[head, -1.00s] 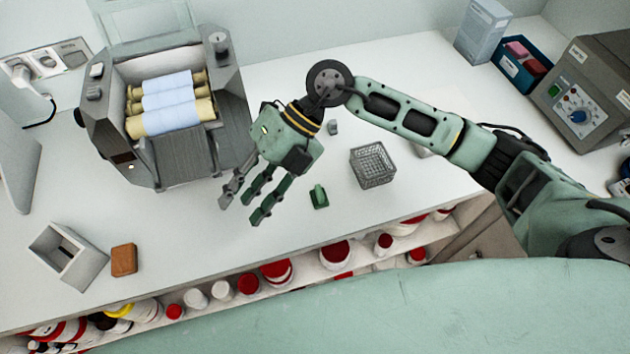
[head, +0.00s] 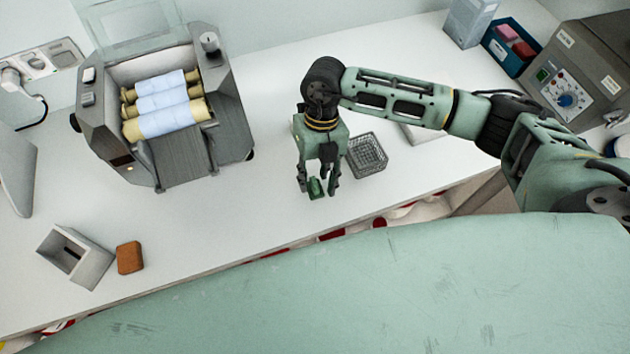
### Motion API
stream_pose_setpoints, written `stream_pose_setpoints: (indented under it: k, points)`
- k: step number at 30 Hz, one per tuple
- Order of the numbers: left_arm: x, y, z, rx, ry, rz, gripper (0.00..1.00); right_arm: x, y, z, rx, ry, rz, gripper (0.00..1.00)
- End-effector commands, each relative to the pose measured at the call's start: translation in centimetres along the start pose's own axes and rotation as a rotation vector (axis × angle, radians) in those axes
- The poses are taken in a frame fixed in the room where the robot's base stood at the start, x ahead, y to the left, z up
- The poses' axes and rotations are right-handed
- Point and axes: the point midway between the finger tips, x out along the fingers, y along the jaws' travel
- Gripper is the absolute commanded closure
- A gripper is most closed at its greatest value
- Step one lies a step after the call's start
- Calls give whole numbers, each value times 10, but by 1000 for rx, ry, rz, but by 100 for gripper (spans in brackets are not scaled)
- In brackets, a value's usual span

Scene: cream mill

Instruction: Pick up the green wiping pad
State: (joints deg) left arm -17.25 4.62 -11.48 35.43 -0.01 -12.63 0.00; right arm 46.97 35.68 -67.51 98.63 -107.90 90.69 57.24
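The green wiping pad (head: 316,188) lies on the white counter near its front edge, left of a wire basket. My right gripper (head: 317,190) points down over the pad, with its fingers open on both sides of it. Part of the pad is hidden behind the fingers, and I cannot tell whether they touch it. My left gripper is not in view.
The wire basket (head: 367,156) stands close to the right of my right gripper. A three-roller mill (head: 180,160) stands at the left back. A grey box (head: 88,262) and a brown block (head: 130,257) sit at the front left. The counter between is clear.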

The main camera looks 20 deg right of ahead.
Motion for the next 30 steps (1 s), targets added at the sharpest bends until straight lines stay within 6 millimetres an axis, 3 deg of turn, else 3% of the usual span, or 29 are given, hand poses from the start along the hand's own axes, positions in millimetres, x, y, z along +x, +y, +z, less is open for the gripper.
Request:
stream_pose_setpoints:
  k: [8,20,30]
  points:
    - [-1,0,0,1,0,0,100,6,0,0,-1,-1,1,66]
    - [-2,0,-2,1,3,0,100,6,0,0,-1,-1,1,98]
    - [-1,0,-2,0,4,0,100,5,1,0,-1,-1,2,99]
